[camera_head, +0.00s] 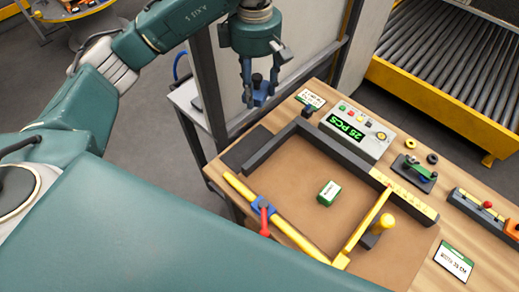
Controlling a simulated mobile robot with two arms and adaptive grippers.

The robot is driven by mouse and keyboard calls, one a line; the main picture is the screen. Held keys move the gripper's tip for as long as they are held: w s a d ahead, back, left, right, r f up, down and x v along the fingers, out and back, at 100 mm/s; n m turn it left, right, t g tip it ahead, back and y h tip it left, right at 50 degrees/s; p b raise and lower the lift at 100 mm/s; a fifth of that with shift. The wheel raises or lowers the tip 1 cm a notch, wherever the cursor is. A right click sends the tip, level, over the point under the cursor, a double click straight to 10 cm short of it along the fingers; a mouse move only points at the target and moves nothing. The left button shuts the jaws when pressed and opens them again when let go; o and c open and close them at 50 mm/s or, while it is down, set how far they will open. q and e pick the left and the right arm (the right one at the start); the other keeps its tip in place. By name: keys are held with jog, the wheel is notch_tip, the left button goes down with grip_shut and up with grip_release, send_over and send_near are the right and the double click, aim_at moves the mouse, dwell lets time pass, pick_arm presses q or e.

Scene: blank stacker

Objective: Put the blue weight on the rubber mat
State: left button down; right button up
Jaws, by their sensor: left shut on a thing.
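My left gripper (258,82) points down at the upper middle of the head view. It is shut on the blue weight (261,97), a small blue block with a dark knob. The weight hangs in the gripper, seen against the pale panel behind the table. The rubber mat (243,152), a flat dark rectangle, lies bare at the table's left corner. In the picture the weight is above and slightly right of the mat, apart from it. My right gripper is not in view.
A brown board (300,170) with a dark raised border and yellow bars is right of the mat. A green-white box (329,193) lies on it. A counter reading "25 PCS" (357,130) stands behind. A roller conveyor (455,70) is at the upper right.

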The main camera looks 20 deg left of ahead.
pick_arm(q)
jog(key=p, duration=0.4)
send_over(255, 143)
notch_tip(255, 143, down, 15)
jog(key=shift+w+d+r, duration=0.1)
jog(key=shift+w, duration=0.05)
jog(key=shift+f, duration=2.4)
jog(key=shift+f, duration=0.1)
jog(key=c, duration=0.9)
grip_release()
